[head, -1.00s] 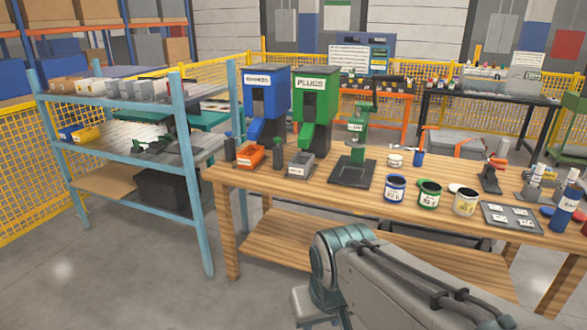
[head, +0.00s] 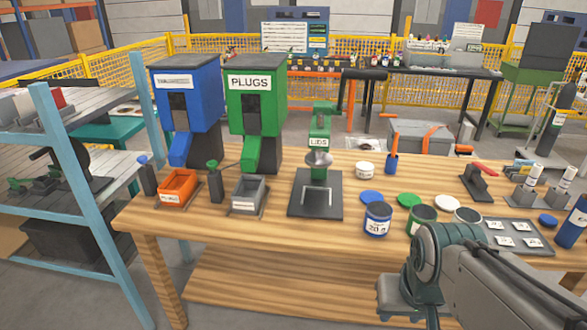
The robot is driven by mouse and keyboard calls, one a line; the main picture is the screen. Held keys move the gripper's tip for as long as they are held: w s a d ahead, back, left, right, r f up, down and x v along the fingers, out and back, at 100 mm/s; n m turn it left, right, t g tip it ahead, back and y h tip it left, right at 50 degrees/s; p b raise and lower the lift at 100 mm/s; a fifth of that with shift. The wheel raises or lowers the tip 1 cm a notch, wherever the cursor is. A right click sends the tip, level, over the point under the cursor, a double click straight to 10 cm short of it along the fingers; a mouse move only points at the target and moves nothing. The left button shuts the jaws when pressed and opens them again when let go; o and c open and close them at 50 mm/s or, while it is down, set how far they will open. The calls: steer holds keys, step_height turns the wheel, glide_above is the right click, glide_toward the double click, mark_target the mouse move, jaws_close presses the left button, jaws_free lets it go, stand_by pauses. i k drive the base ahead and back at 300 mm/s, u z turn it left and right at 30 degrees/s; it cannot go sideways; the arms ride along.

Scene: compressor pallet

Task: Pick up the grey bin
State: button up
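The grey bin (head: 248,194) is a small open box with a white label on its front. It sits on a dark base on the wooden workbench (head: 230,237), in front of the green PLUGS dispenser (head: 256,112). An orange bin (head: 178,188) stands to its left, and the black-based LIDS press (head: 316,192) to its right. Part of my arm shows at the lower right, over the bench's front edge and well to the right of the grey bin. My gripper is not visible.
A blue dispenser (head: 186,108) stands behind the orange bin. A small dark bottle-like pump (head: 214,184) stands between the two bins. Several cans, including a blue one (head: 377,219), stand right of the press. Blue-framed shelving (head: 85,215) is at the left.

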mark_target(247, 196)
steer(key=u, duration=0.25)
steer(key=i, duration=1.1)
steer(key=u, duration=1.05)
steer(key=i, duration=0.45)
steer(key=u, duration=0.35)
